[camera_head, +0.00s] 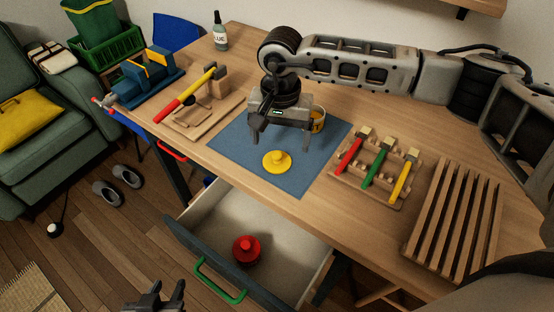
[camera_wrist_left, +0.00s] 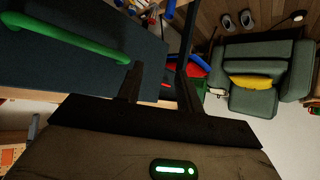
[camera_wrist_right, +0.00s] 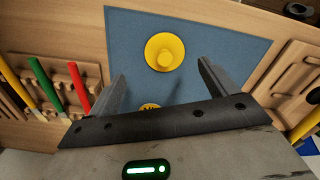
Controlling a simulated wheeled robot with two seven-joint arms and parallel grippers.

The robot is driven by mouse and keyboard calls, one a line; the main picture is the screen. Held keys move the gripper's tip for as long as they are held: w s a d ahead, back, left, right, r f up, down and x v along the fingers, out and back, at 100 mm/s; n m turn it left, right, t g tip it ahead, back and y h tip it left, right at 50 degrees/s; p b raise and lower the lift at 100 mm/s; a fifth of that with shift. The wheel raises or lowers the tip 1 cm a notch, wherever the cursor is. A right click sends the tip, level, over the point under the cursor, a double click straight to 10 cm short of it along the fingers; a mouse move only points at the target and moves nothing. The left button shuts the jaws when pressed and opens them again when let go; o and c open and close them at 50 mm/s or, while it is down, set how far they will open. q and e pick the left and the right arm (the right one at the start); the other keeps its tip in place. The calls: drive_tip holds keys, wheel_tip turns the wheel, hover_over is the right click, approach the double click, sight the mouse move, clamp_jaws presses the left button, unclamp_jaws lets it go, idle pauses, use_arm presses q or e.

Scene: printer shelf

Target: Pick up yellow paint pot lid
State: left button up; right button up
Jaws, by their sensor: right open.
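The yellow paint pot lid (camera_head: 277,161), a round disc with a knob, lies on the blue mat (camera_head: 232,146). It also shows in the right wrist view (camera_wrist_right: 164,52), just beyond and between the fingertips. My right gripper (camera_head: 281,140) is open and empty above the mat, behind the lid and apart from it. A paint pot with a yellow label (camera_head: 318,121) stands on the mat behind my right gripper, partly hidden. My left gripper (camera_head: 155,292) is low in front of the drawer; its fingers are apart and empty in the left wrist view (camera_wrist_left: 158,72).
An open drawer (camera_head: 205,205) with a green handle holds a red round object with a knob (camera_head: 246,250). A wooden tool rack (camera_head: 372,190) and slatted rack (camera_head: 455,215) stand right.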

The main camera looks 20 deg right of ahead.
sight(277, 154)
drive_tip(key=f, duration=0.2)
drive_tip(key=f+b, duration=0.1)
drive_tip(key=f, duration=0.1)
drive_tip(key=f+b, duration=0.1)
drive_tip(key=shift+w+a+f, duration=0.25)
drive_tip(key=shift+w+f, duration=0.05)
drive_tip(key=shift+f, duration=0.1)
drive_tip(key=shift+r, duration=0.1)
drive_tip(key=c, duration=1.1)
